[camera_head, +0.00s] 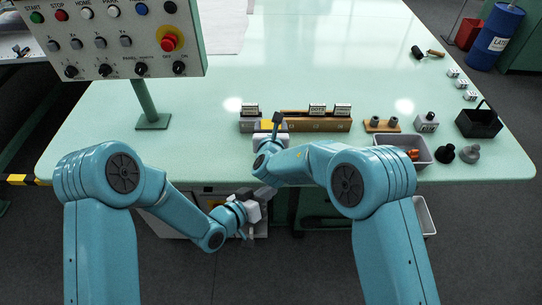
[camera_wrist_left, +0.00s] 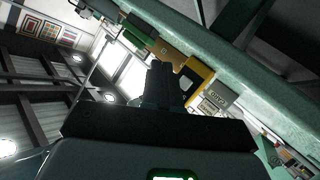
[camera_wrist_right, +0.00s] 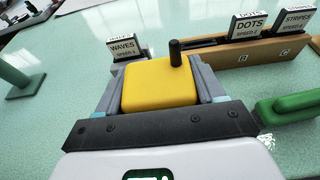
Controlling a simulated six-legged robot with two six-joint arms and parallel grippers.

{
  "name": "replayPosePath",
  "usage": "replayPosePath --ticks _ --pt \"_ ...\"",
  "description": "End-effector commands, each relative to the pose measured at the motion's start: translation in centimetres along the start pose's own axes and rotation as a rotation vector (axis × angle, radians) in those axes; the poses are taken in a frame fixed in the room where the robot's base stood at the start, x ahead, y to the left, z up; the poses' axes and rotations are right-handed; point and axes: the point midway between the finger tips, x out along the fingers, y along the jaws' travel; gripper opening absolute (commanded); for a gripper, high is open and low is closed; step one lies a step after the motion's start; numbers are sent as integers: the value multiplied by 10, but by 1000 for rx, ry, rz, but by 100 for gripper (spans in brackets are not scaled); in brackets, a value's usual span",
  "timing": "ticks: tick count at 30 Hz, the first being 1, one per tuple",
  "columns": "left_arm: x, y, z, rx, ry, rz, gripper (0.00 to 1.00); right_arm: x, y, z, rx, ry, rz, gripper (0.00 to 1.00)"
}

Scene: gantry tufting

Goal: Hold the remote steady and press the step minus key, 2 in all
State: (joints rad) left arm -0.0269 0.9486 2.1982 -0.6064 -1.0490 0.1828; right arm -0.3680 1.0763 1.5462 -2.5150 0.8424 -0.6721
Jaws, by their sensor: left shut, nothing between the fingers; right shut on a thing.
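The yellow remote (camera_wrist_right: 160,84) is between the fingers of my right gripper (camera_wrist_right: 157,88), which is shut on it; a short black stub (camera_wrist_right: 177,54) rises from it. In the head view the remote (camera_head: 271,126) is a small yellow patch by the table's front edge, partly hidden by my right arm. No step minus key can be made out. My left gripper (camera_head: 266,193) is low, in front of the table edge, below the right one. In the left wrist view its fingers (camera_wrist_left: 160,70) are shut and empty; a yellow piece beside them may be the remote.
A green bar (camera_wrist_right: 290,106) is right of my right gripper. A control panel (camera_head: 110,38) stands at left. A grey bin (camera_head: 420,142) is at right. The middle tabletop is clear.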

Motion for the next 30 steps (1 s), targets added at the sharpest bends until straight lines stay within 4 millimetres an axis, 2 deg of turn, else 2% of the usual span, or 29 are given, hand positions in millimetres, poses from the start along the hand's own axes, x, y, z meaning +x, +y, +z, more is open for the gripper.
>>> replayPosePath --ticks 16,30 --pt "49 -36 -36 -1 2 0 0 0 0 1 0 -2 0 26" --pt "57 -42 -42 -2 0 0 0 0 0 1 0 -2 0 26"
